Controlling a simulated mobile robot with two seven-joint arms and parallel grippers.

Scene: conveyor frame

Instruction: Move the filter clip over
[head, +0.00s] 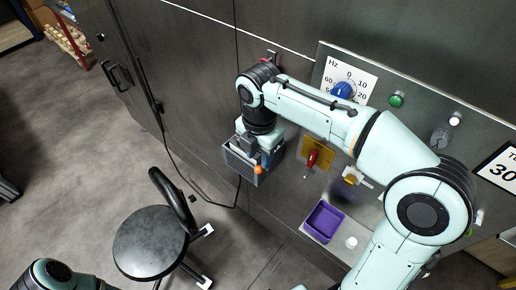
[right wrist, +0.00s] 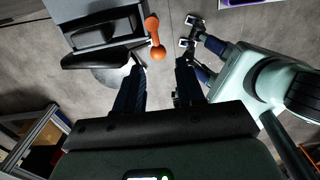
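The orange filter clip (head: 258,169) is at the grey slatted box (head: 240,160) on the cabinet front. In the right wrist view the clip (right wrist: 155,38) is a small dumbbell shape beside the dark housing (right wrist: 105,22). My right gripper (right wrist: 158,65) is open; its two dark blue fingers are apart, with the clip just beyond and between their tips. Nothing is held. In the head view my right arm hides this gripper's fingers. My left gripper (right wrist: 208,58) shows at the right of the right wrist view, its fingers apart; the head view does not show it.
A black stool (head: 150,242) stands on the floor at left of the box. On the panel are a blue Hz knob (head: 342,90), a green button (head: 397,100) and a red handle (head: 312,158) on a yellow plate. A purple tray (head: 324,221) is below them.

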